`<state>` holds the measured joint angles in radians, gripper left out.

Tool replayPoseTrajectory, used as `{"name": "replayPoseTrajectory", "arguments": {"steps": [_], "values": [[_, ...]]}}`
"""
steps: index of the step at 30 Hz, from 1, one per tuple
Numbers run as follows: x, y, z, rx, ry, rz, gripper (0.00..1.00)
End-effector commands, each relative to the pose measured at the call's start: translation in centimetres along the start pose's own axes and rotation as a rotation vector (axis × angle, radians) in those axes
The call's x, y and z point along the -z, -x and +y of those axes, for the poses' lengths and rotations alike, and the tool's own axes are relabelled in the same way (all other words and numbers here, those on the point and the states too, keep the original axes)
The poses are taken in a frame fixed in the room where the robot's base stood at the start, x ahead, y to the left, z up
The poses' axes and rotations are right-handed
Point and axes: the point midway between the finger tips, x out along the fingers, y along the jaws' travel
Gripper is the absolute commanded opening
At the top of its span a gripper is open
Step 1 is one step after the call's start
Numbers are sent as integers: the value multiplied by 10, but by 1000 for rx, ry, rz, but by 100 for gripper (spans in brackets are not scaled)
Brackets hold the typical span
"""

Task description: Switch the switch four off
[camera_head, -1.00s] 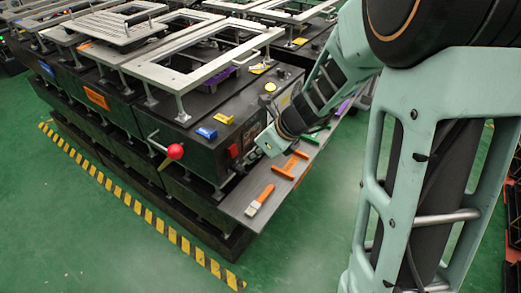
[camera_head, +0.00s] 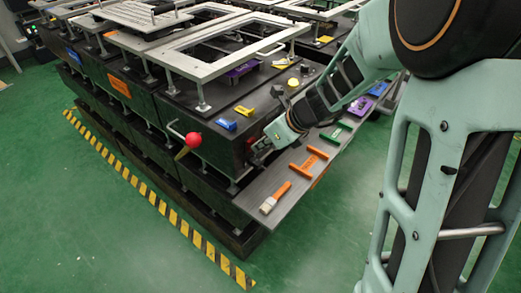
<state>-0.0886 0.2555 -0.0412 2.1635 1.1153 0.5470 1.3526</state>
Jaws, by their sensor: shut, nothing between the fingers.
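My gripper (camera_head: 258,151) is at the front right side of the black workbench (camera_head: 215,150), close to the bench's dark side face. It looks shut, with nothing seen in it. A red fitting on that side face is now mostly hidden by my gripper, and I cannot tell if they touch. No number label is readable, so I cannot tell which fixture is switch four. A lever with a red ball knob (camera_head: 193,140) sticks out left of my gripper. A blue fixture (camera_head: 227,124), a yellow fixture (camera_head: 245,111) and a yellow round button (camera_head: 293,82) sit on the bench top.
A low grey shelf (camera_head: 245,202) juts out below my gripper. It bears an orange-handled brush (camera_head: 275,197), an orange handle piece (camera_head: 309,164) and a green piece (camera_head: 336,133). A raised metal frame (camera_head: 150,47) stands on the bench top. Green floor at front left is clear.

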Motion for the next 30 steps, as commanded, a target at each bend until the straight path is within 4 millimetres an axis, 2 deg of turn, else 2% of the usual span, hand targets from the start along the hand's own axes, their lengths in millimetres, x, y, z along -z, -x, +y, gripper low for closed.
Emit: {"name": "replayPoseTrajectory", "arguments": {"steps": [1,3,22,30], "values": [[3,-7,0,2,1,-16,0],[2,-7,0,3,2,-35,0],[-17,11,0,1,5,-43,0],[-16,11,1,0,5,-42,0]]}}
